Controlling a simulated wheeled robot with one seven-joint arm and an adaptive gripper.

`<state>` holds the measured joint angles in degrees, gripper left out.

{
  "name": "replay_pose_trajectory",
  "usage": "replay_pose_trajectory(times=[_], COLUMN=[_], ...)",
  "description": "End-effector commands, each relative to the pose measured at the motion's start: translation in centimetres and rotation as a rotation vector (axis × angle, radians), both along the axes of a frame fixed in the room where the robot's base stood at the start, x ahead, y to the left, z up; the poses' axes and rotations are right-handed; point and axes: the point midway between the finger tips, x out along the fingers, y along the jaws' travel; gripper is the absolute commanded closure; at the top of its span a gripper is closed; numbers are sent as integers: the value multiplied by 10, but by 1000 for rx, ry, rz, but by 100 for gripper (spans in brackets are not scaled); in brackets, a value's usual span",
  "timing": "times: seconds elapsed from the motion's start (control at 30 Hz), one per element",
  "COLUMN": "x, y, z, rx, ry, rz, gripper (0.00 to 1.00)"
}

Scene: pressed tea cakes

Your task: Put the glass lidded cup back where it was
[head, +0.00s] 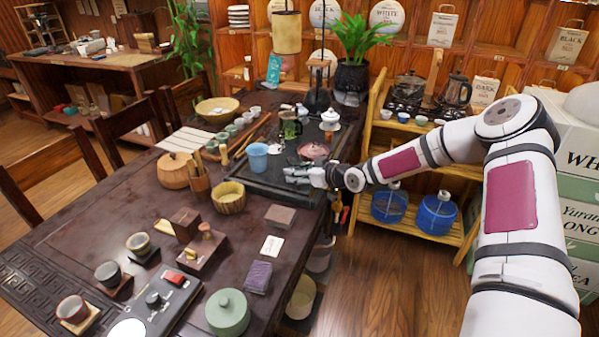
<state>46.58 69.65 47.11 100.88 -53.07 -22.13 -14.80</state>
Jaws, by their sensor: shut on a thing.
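My gripper (298,174) reaches in from the right, low over the near right part of the dark tea tray (262,184). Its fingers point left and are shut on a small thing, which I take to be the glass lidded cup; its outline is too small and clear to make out. A light blue cup (257,157) stands just left of the fingertips. A glass vessel with green contents (290,129) stands farther back on the tray. A white lidded cup (330,119) is behind my gripper to the right.
A reddish dish (313,151) lies just behind my gripper. A wooden cup (229,197) and a lidded wooden pot (174,171) stand to the left. A green lidded jar (227,312) is at the front. A shelf with kettles (457,90) stands right. Bare tabletop lies left of centre.

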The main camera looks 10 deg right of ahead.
Motion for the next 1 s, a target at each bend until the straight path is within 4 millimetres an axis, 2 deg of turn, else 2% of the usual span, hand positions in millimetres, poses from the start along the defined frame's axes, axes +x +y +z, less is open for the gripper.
replay_pose_trajectory(times=[0.2,0.23,0.3,0.73,0.87,1.0], x=[0,0,0,-1,-15,-40], y=[2,2,2,2,-9,-21], z=[-2,-2,-2,-7,1,14], rx=[0,0,0,2,-1,-1], ry=[-2,-2,-2,0,-1,-1], rz=[3,4,4,2,2,2], gripper=[98,43,27,27,27,27])
